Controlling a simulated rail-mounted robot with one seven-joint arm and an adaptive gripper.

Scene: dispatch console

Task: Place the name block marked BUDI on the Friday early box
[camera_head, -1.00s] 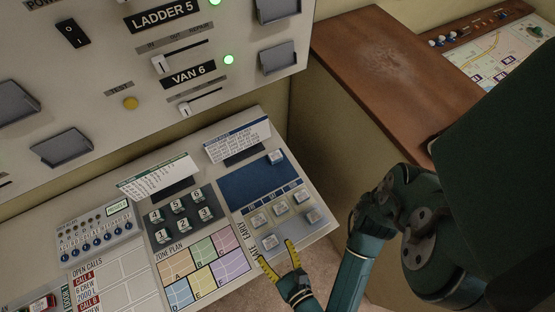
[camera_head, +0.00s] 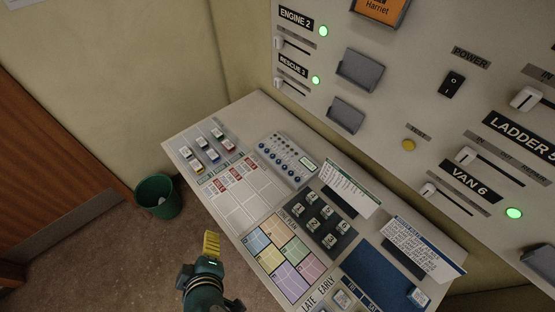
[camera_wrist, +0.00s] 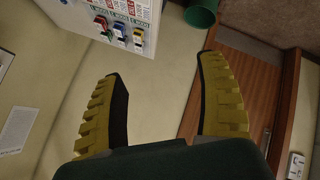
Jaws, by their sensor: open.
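The shift roster panel (camera_head: 378,264) is at the bottom right of the head view, cut off by the frame edge, with LATE and EARLY labels beside it. One pale name block (camera_head: 342,299) sits near those labels and another (camera_head: 418,297) near the right. Their names are too small to read, so I cannot tell which is BUDI. The Friday early box cannot be made out. My gripper (camera_head: 212,243) is left of the zone plan, over the floor by the console's front edge. In the wrist view my gripper (camera_wrist: 162,72) is open, with nothing between its fingers.
The console desk (camera_head: 262,110) carries the zone plan (camera_head: 283,256), numbered blocks (camera_head: 312,210) and upright cards (camera_head: 350,188). A control panel rises behind it. A green bin (camera_head: 157,196) stands left on the floor near a wooden door (camera_head: 60,150). The floor between is clear.

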